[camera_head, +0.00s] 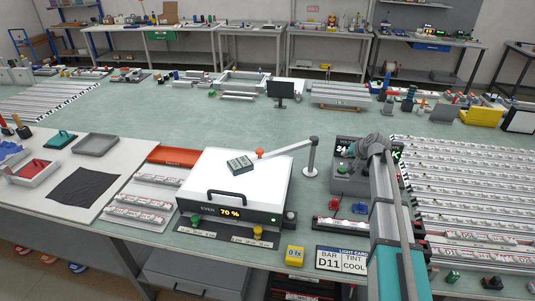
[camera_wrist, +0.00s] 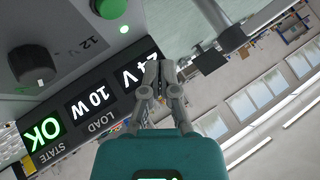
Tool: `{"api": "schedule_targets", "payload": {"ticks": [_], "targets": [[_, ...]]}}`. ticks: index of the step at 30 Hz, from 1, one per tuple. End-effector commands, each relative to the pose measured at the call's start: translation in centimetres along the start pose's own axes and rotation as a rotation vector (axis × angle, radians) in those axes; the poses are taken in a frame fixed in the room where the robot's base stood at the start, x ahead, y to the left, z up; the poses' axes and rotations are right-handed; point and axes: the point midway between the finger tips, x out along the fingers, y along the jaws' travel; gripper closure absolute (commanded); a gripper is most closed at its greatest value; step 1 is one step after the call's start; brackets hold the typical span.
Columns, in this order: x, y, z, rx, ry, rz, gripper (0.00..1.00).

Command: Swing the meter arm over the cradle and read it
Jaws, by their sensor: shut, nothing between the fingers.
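A yellow readout (camera_head: 294,255) in front shows 0 lx. I cannot make out a cradle. My gripper (camera_wrist: 160,68) is shut and empty in front of a dark panel (camera_wrist: 90,105) reading 24 V, 10 W and OK. In the head view my own arm hides the fingers, right of the meter post.
The lightbox front has a black handle (camera_head: 226,196) and a 70 % display (camera_head: 230,213). A grey supply box (camera_head: 347,184) stands close to my arm. A light card (camera_head: 343,259) lies at the front edge. Light bars (camera_head: 470,190) fill the right; a grey tray (camera_head: 96,145) sits left.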

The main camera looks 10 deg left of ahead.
Motion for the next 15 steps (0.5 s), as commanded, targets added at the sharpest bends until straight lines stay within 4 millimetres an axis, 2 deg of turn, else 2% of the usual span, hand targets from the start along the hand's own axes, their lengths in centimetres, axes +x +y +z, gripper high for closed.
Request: {"api": "schedule_targets", "payload": {"ticks": [10, 15], "targets": [[-0.1, 0.0, 0.3, -0.002, -0.004, 0.002, 1.0], [-1.1, 0.2, 2.5, -0.017, -0.04, 0.025, 1.0]]}}
